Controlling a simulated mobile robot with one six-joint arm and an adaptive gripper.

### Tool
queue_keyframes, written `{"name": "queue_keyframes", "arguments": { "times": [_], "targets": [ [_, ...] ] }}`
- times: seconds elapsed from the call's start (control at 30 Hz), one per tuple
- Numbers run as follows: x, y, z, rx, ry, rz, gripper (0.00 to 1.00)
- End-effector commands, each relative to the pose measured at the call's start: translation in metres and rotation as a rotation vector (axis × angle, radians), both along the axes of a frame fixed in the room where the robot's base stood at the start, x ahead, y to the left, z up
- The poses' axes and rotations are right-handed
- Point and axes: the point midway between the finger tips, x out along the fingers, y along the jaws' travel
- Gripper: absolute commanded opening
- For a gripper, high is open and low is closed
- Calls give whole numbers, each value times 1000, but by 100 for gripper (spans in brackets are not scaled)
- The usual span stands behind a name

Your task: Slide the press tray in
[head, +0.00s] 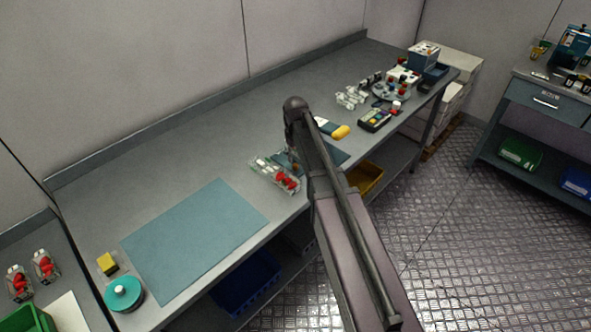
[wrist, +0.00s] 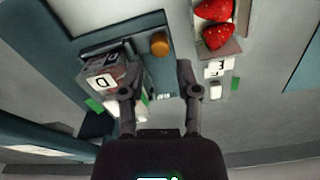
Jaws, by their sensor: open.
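In the wrist view my gripper (wrist: 157,82) is open, its two dark fingers spread and nothing clearly held between them. A blue-grey device with a flat plate and an orange-brown knob (wrist: 159,44) lies just beyond and between the fingertips; I cannot tell whether this is the press tray. In the head view my arm hides most of this spot, and only a bit of blue-grey shows beside clear punnets with red berries (head: 286,182).
A teal mat (head: 195,238) lies left on the bench, with a yellow block (head: 107,263) and a round teal-topped container (head: 123,293) near it. A yellow-ended tool (head: 340,132) and a keypad device (head: 374,120) lie to the right. The back strip of the bench is clear.

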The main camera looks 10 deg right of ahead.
Motion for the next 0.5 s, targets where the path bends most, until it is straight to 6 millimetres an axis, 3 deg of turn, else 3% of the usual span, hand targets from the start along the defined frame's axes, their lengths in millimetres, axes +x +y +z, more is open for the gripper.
{"name": "queue_keyframes", "arguments": {
  "times": [0.5],
  "targets": [
    [0,0,-40,0,0,0,42]
  ]
}}
